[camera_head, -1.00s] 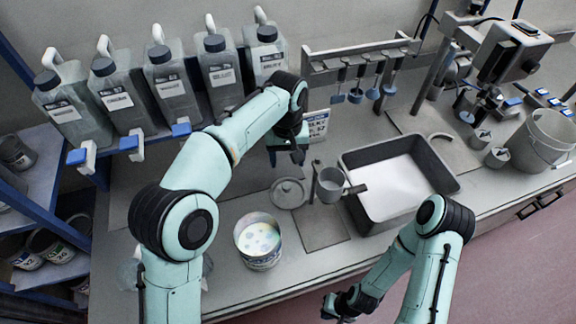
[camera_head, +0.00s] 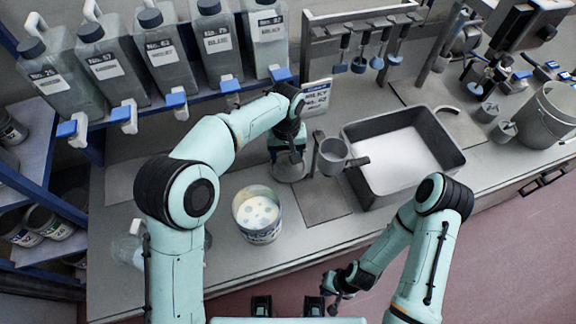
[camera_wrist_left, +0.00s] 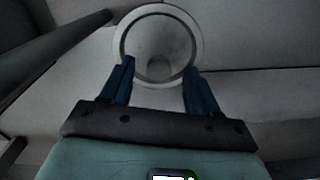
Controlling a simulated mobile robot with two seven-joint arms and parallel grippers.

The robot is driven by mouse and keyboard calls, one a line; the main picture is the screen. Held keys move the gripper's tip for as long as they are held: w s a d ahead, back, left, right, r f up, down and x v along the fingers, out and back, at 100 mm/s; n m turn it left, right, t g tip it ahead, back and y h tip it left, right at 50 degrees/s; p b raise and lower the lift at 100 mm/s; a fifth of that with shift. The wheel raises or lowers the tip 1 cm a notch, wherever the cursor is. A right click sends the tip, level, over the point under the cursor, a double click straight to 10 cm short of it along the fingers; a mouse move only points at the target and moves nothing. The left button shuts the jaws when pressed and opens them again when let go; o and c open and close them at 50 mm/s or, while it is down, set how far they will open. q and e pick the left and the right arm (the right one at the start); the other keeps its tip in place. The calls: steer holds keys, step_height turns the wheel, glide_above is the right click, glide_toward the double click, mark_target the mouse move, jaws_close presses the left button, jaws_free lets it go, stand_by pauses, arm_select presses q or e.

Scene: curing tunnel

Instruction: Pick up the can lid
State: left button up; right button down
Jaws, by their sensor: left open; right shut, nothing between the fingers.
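The can lid (camera_head: 291,178) is a round grey disc lying on the bench behind the open can (camera_head: 259,230). My left gripper (camera_head: 288,158) is over it and hides much of it in the head view. In the left wrist view the lid (camera_wrist_left: 178,32) shows as a disc with a pale rim and a central knob (camera_wrist_left: 158,68). The blue fingers of my left gripper (camera_wrist_left: 159,70) are open, one on each side of the knob. I cannot tell how far above the lid they are. My right gripper (camera_head: 338,296) is shut and empty, low beyond the bench's front edge.
The can holds pale, spotted contents. A grey cup (camera_head: 333,149) on a stand is close right of the left gripper, with a black-rimmed tray (camera_head: 455,158) of white material beyond. A sign (camera_head: 317,93) and a row of jugs (camera_head: 165,58) stand behind.

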arm_select(q)
steer(key=shift+w+f, duration=0.1)
steer(key=shift+f, duration=0.75)
steer(key=c, duration=1.1)
steer(key=shift+r, duration=0.15)
